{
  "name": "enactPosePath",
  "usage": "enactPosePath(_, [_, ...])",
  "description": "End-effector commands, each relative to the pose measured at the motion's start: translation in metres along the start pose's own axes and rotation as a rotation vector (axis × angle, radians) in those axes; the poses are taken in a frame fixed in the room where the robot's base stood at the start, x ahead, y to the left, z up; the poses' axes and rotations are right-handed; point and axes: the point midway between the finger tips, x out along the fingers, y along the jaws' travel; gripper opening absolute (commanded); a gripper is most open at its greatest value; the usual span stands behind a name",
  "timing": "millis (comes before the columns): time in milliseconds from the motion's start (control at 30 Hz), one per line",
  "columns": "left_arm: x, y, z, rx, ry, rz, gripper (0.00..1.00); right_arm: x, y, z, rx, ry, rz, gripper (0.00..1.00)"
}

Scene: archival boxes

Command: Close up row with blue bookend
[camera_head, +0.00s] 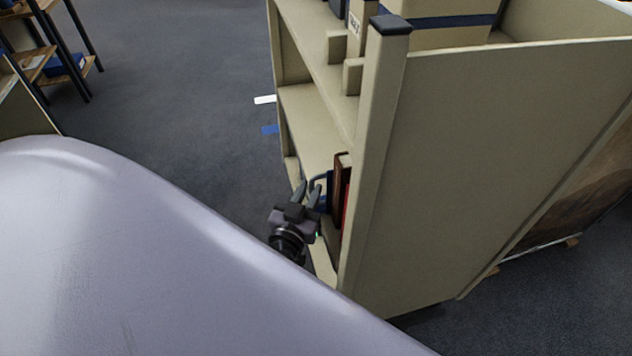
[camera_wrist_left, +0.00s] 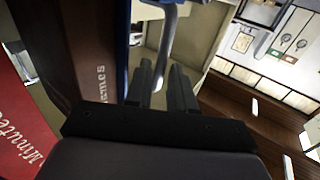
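The blue bookend (camera_head: 328,188) stands on the lower shelf of the beige cart, against a brown book (camera_head: 341,172) and a red book (camera_head: 346,203). Its curved bar (camera_wrist_left: 170,32) shows in the left wrist view, with a blue strip of the bookend beside the brown book (camera_wrist_left: 92,45). My left gripper (camera_head: 307,195) is at the open side of the shelf. The red book (camera_wrist_left: 25,120) is at the left there. My right gripper is not in view.
The cart's end panel (camera_head: 485,165) stands to the right of the gripper and hides part of the row. Boxes (camera_head: 440,25) sit on the upper shelf. Open floor (camera_head: 190,80) lies left of the cart. A table with a blue item (camera_head: 62,65) is at the far left.

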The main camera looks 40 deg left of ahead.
Motion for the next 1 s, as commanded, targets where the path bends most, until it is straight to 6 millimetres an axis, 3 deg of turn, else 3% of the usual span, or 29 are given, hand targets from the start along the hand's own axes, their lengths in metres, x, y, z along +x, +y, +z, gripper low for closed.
enactPosePath(100, [0.018, 0.0, 0.001, 0.0, 0.002, 0.0, 0.23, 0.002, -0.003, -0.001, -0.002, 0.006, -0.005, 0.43])
enactPosePath(300, [0.035, 0.0, 0.001, 0.001, -0.001, 0.0, 0.23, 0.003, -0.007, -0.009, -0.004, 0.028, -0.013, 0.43])
enactPosePath(633, [0.039, 0.0, 0.0, 0.001, -0.001, 0.001, 0.23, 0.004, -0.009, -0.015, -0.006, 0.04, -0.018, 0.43])
enactPosePath(667, [0.039, 0.0, 0.0, 0.001, -0.001, 0.001, 0.2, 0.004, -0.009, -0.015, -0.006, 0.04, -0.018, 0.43])
enactPosePath(700, [0.039, 0.0, 0.0, 0.001, -0.001, 0.001, 0.07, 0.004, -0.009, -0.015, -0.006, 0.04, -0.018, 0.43])
enactPosePath(733, [0.039, 0.0, 0.0, 0.001, -0.001, 0.001, 0.0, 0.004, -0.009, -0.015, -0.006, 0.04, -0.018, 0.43])
enactPosePath(1000, [0.029, 0.007, -0.001, 0.002, -0.006, 0.001, 0.0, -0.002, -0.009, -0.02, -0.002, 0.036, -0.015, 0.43])
